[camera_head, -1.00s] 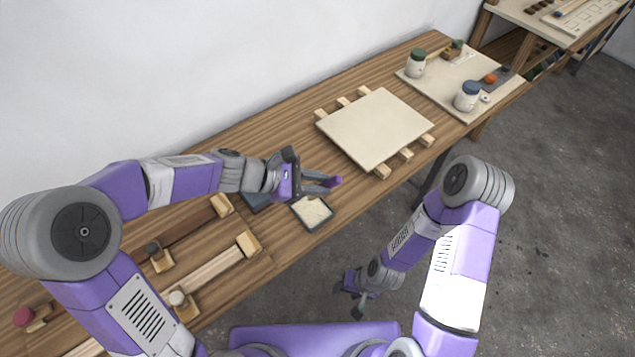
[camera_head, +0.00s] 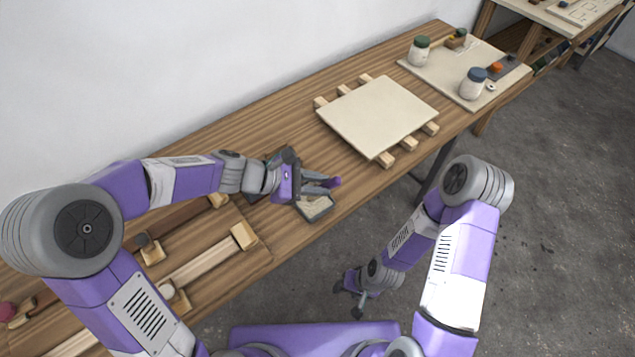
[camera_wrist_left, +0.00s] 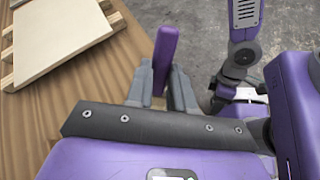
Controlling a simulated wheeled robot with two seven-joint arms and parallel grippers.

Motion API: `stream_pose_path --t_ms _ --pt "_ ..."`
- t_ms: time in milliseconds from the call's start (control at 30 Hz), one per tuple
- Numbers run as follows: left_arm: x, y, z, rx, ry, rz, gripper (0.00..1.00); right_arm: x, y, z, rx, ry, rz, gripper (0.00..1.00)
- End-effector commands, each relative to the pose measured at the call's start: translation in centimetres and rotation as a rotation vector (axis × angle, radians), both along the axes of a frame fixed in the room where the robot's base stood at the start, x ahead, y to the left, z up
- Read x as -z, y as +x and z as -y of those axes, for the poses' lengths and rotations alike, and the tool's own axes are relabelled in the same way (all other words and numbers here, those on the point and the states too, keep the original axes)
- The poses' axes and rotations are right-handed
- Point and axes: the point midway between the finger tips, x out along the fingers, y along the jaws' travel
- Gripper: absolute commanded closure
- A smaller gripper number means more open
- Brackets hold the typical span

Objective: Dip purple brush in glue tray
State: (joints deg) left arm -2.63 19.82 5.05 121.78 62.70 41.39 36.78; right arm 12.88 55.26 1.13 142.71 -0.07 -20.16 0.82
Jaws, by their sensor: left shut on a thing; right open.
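My left gripper (camera_head: 318,184) is shut on the purple brush (camera_head: 336,182). Only the purple handle shows at the fingertips, also in the left wrist view (camera_wrist_left: 165,58), where it stands up between the fingers (camera_wrist_left: 172,88). The brush's bristle end is hidden. The glue tray (camera_head: 318,215), a dark shallow tray with pale content, lies on the bench just below the gripper, which covers its far part. I cannot tell whether the brush touches the glue. My right gripper (camera_head: 351,298) is open and empty, out over the floor in front of the bench.
A pale plywood panel (camera_head: 378,116) lies on wooden strips beyond the gripper. A board (camera_head: 445,78) with a green-lidded jar (camera_head: 419,51) and a blue-lidded jar (camera_head: 473,83) is at the far right. Wooden beams and blocks (camera_head: 210,256) lie at the left. Bare wood (camera_head: 290,135) lies behind the gripper.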

Motion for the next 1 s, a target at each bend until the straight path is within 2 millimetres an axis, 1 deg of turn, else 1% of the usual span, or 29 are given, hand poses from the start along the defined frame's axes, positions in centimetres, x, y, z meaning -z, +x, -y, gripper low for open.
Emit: stream_pose_path --t_ms 367,1000 --pt "0.03 0.01 0.01 0.0 0.0 0.0 1.0 0.04 0.01 0.01 0.0 0.0 0.0 0.47" --pt "0.8 0.0 0.0 0.0 0.0 0.0 1.0 0.7 0.0 0.01 0.0 0.0 0.0 0.47"
